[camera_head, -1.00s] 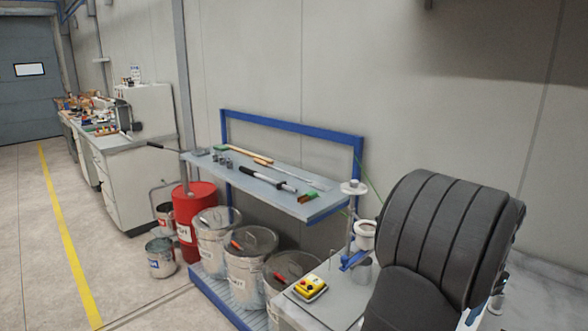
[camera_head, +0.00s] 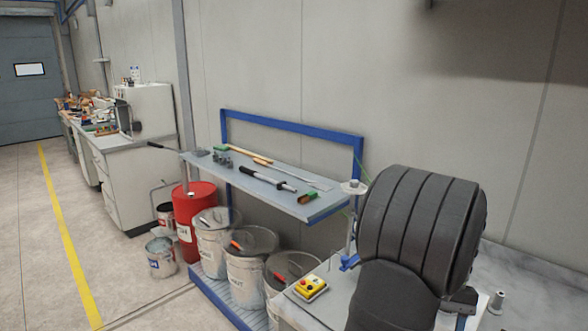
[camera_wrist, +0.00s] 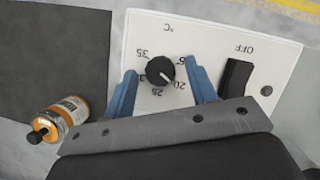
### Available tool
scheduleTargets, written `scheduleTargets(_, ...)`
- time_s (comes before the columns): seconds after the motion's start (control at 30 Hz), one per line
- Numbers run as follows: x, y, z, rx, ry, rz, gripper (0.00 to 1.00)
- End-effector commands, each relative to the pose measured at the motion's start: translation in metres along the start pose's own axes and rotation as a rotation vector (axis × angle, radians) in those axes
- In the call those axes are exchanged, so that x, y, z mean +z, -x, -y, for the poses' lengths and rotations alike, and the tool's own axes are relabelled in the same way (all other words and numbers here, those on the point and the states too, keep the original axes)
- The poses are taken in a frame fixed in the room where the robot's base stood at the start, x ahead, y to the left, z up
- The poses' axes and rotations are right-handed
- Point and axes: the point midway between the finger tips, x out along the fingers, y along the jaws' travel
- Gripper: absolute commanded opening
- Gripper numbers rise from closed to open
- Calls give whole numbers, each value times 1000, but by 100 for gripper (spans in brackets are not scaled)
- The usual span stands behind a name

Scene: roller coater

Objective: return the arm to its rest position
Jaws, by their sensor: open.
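My gripper (camera_wrist: 163,92) shows in the wrist view with two blue fingers spread apart. It is open, and nothing is held between the fingers. A black dial knob (camera_wrist: 160,70) on a white control panel (camera_wrist: 195,32) shows between the fingers; I cannot tell whether they touch it. A black OFF rocker switch (camera_wrist: 236,77) is right of the fingers. In the head view my dark arm fills the right side, and my gripper is not visible there.
A small orange-labelled bottle (camera_wrist: 60,118) lies left of the fingers. In the head view, a blue-framed shelf (camera_head: 262,178) holds several tools, with lidded buckets (camera_head: 245,270) below. A yellow button box (camera_head: 310,287) sits on the bench near my arm. A red drum (camera_head: 195,220) stands left.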

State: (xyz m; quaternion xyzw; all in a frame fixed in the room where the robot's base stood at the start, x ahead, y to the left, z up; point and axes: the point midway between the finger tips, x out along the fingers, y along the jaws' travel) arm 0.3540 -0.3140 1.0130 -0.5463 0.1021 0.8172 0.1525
Motion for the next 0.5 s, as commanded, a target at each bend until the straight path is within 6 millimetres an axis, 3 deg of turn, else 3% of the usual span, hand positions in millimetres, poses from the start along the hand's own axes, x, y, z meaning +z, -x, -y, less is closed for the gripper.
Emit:
scheduleTargets(0.3,1,0,3,123,296,2,52)
scheduleTargets(0.5,0,13,4,144,345,-2,52)
